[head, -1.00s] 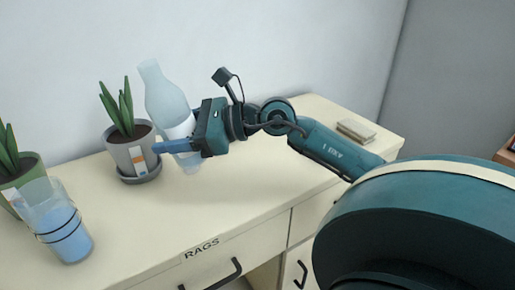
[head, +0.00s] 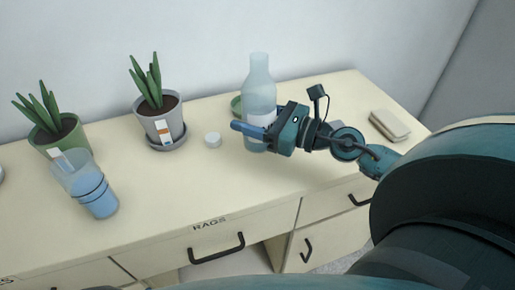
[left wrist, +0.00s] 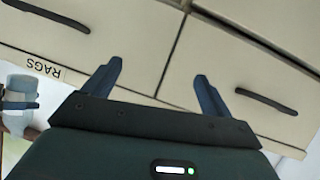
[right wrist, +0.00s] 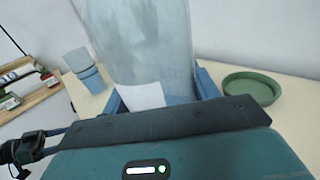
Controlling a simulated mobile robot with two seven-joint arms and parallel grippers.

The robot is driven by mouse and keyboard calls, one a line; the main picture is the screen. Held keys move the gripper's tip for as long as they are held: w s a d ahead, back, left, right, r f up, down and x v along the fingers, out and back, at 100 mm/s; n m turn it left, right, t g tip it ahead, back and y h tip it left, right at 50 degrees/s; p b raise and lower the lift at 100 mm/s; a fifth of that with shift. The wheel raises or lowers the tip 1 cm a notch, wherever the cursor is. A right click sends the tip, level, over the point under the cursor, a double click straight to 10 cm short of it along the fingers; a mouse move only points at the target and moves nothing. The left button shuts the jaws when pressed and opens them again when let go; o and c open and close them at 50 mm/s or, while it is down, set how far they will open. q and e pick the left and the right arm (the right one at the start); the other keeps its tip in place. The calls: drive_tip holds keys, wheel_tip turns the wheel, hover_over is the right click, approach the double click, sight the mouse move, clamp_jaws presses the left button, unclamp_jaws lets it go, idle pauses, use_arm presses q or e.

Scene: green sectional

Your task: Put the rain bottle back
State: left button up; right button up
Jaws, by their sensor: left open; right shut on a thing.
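The rain bottle (head: 258,85) is a translucent pale-blue bottle with a white label. It stands upright over the right part of the cabinet top in the head view. My right gripper (head: 243,132) is shut on its lower half; the bottle also fills the middle of the right wrist view (right wrist: 140,45). A green saucer (head: 237,104) lies just behind and left of the bottle, and in the right wrist view (right wrist: 252,88) it is empty. I cannot tell whether the bottle's base touches the top. My left gripper (left wrist: 160,82) is open and empty before the drawer fronts.
The front middle of the top is clear.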

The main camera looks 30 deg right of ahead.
wheel_tip(320, 180, down, 2)
drive_tip(key=shift+b, duration=0.35)
drive_tip(key=shift+f, duration=0.2)
wheel_tip(320, 180, down, 3)
drive_tip(key=shift+f+b, duration=0.15)
drive_tip(key=shift+b, duration=1.05)
drive_tip(key=shift+f, duration=0.25)
use_arm(q)
drive_tip(key=shift+s+a+r+t, duration=0.15)
drive_tip(key=shift+s+a+t, duration=0.15)
drive_tip(key=shift+a+t, duration=0.4)
use_arm(e)
drive_tip(key=shift+r, duration=0.1)
